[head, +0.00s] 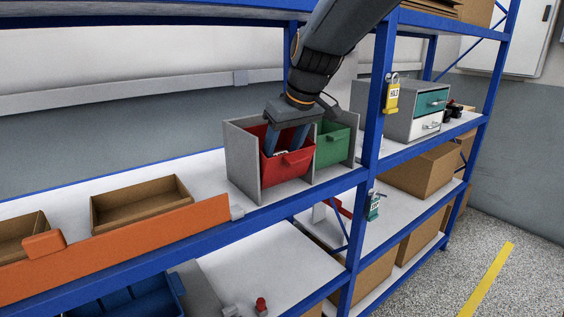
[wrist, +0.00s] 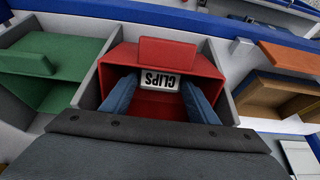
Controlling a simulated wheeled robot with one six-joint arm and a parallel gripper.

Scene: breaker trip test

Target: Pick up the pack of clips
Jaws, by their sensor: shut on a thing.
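The pack of clips (wrist: 159,80) is a small white block with "CLIPS" in black, upside down in the wrist view. It is between the two blue fingers of my gripper (wrist: 158,92), which is shut on it. The pack is inside the red bin (wrist: 197,66); whether it touches the bin floor I cannot tell. In the head view my gripper (head: 287,140) reaches down into the red bin (head: 294,161) from above, and only a small pale bit of the pack (head: 281,153) shows between the fingers.
A grey divider housing (head: 243,162) holds the red bin and a green bin (head: 334,143) beside it. Blue shelf posts (head: 377,100) stand to the right. A cardboard tray (head: 140,204) and an orange rail (head: 120,246) lie to the left. A drawer unit (head: 405,110) stands behind the post.

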